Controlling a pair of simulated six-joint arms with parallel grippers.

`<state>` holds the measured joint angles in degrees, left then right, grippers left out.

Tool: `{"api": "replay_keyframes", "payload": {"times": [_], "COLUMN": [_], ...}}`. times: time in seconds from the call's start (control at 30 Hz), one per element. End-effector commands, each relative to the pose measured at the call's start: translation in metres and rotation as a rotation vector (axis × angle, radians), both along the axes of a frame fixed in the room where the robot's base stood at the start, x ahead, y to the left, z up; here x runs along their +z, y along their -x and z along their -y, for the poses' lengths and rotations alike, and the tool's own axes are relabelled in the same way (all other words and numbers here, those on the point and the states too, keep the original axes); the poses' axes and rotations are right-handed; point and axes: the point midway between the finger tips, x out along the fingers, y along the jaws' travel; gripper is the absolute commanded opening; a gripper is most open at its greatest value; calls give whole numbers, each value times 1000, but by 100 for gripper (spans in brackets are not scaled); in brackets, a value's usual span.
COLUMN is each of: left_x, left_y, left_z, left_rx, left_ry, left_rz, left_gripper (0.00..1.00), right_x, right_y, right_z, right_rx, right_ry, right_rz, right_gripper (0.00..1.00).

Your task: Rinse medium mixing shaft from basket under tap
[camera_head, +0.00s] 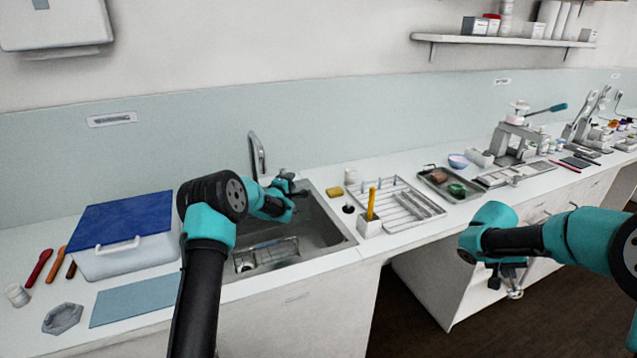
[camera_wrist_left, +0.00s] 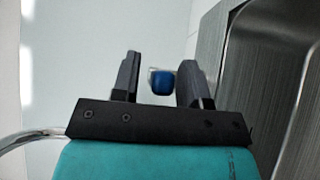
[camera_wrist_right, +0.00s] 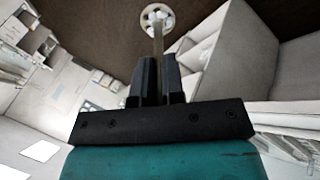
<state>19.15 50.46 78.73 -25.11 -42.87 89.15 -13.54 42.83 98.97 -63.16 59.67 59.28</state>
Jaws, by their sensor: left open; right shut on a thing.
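My right gripper (camera_wrist_right: 159,82) is shut on a mixing shaft, a pale rod (camera_wrist_right: 158,42) with a round, holed disc at its far end. In the head view this gripper (camera_head: 510,270) is low in front of the counter, with the disc hanging below it. My left gripper (camera_head: 292,185) is open over the back of the sink, near the tap (camera_head: 257,153). In the left wrist view a small blue-capped part (camera_wrist_left: 161,82), perhaps the tap handle, shows between its open fingers (camera_wrist_left: 158,78); contact cannot be told. A wire basket (camera_head: 266,254) lies in the sink (camera_head: 335,225).
A blue-lidded box (camera_head: 125,225) stands left of the sink, beside a blue mat (camera_head: 135,298). Right of the sink are a small holder with a yellow tool (camera_head: 370,228), a wire rack (camera_head: 405,203) and a metal tray (camera_head: 447,183). Open floor shows below the counter.

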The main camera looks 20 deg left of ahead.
Motion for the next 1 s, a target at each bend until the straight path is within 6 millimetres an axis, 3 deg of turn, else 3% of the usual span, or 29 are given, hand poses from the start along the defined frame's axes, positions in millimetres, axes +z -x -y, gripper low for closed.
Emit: {"api": "replay_keyframes", "payload": {"times": [0.07,0.5,0.87,1.0], "left_x": [0,0,0,1], "left_y": [0,0,1,7], "left_z": [0,0,-1,-13], "left_rx": [0,0,2,30], "left_ry": [0,0,0,1], "left_rz": [0,1,0,2], "left_gripper": [40,0,0,0], "right_x": [0,0,0,0], "right_y": [0,0,0,0], "right_z": [0,0,0,0], "right_rx": [0,0,0,0], "right_ry": [0,0,0,0], "right_rz": [0,0,0,0], "right_gripper": [0,0,0,0]}}
